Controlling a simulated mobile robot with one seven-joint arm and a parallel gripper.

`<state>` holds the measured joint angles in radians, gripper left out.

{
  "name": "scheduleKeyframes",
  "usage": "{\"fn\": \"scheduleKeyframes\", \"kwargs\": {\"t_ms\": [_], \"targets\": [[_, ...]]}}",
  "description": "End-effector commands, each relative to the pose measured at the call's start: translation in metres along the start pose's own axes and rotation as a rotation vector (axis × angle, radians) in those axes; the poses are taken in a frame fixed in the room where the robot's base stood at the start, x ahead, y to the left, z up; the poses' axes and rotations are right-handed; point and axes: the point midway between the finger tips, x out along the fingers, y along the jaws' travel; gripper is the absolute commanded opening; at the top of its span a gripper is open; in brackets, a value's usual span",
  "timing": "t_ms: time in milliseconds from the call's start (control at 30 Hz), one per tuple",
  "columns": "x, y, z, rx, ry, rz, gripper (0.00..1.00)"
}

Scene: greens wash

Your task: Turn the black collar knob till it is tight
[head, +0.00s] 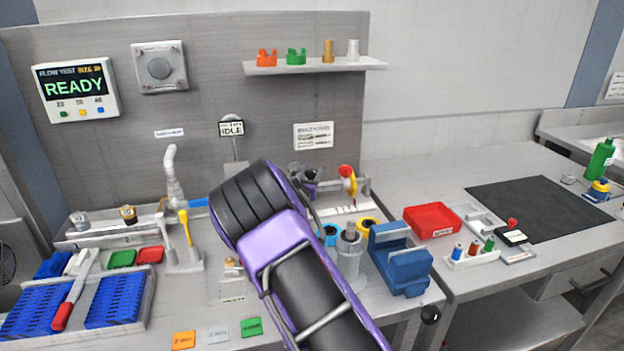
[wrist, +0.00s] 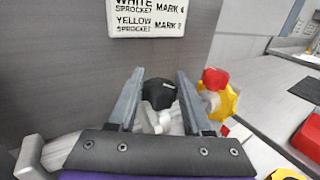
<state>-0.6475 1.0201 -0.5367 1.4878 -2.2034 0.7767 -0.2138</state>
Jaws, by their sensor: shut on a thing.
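The black collar knob (wrist: 158,92) shows in the wrist view between the two grey fingers of my gripper (wrist: 162,78). The fingers stand on either side of it, and my gripper is shut on it. Pale fitting parts (wrist: 165,123) show below the knob. In the head view my gripper (head: 306,174) is at the back of the bench, beyond my purple and black arm. The arm and fingers hide most of the knob there, so its tightness cannot be told.
A yellow part with a red top (wrist: 218,95) stands close to the right finger. It also shows in the head view (head: 348,180). A blue block (head: 400,262) and a grey bottle (head: 348,255) stand in front. A red tray (head: 432,220) sits to the right.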

Motion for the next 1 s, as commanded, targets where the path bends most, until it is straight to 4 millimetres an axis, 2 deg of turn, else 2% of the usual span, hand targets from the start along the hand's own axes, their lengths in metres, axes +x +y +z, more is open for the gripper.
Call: {"fn": "scheduleKeyframes", "kwargs": {"t_ms": [33, 500, 1000], "targets": [[0.0002, -0.0025, -0.0044, 0.001, 0.0, 0.027, 0.0], [0.0008, -0.0019, 0.0005, 0.002, -0.001, 0.262, 0.0], [0.0005, -0.0004, 0.0006, 0.001, -0.002, 0.313, 0.0]]}}
